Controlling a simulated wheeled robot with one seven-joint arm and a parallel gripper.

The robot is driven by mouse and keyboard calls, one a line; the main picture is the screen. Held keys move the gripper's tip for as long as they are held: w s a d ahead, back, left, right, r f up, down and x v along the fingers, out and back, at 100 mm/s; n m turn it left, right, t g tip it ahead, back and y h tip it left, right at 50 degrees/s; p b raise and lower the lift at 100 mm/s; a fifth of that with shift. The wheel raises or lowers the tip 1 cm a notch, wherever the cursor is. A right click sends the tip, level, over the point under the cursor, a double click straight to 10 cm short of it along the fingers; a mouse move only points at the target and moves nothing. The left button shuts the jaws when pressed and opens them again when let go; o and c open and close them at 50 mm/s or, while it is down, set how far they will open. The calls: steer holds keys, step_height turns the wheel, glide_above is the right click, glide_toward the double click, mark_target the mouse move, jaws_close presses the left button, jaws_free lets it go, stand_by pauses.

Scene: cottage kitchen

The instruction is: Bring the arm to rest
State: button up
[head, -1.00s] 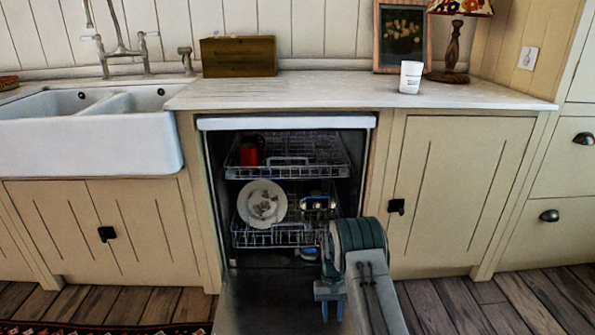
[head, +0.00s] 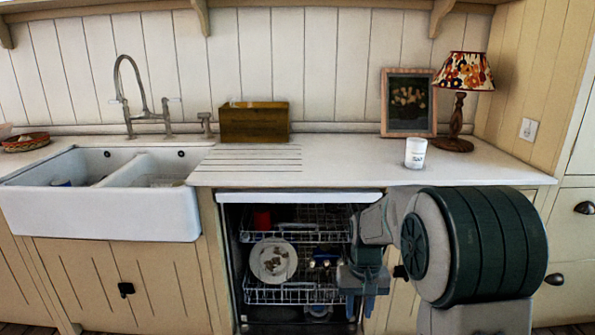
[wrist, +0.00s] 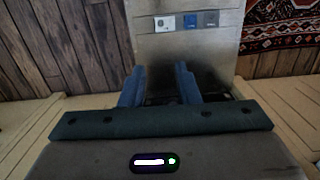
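My gripper (head: 360,305) hangs pointing down in front of the open dishwasher, at the right side of its racks. In the wrist view my gripper (wrist: 160,84) shows two blue fingers apart with nothing between them. My arm is bent, with its large green and grey joint in front of the cupboard right of the dishwasher. The open dishwasher door (wrist: 187,45) lies below the fingers in the wrist view.
The dishwasher racks hold a red mug (head: 262,220), a plate (head: 273,260) and some small items. On the counter (head: 330,165) stand a white cup (head: 415,153), a lamp (head: 463,75), a framed picture (head: 408,103) and a wooden box (head: 253,122). A double sink (head: 100,215) is at left.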

steer(key=s+r+t+p, duration=0.3)
steer(key=s+r+p, duration=1.1)
steer(key=s+r, duration=0.6)
step_height(320, 180, up, 4)
steer(key=shift+s+d+r+t+p, duration=0.1)
steer(key=shift+s+d+t+p, duration=0.2)
steer(key=shift+d+p, duration=0.1)
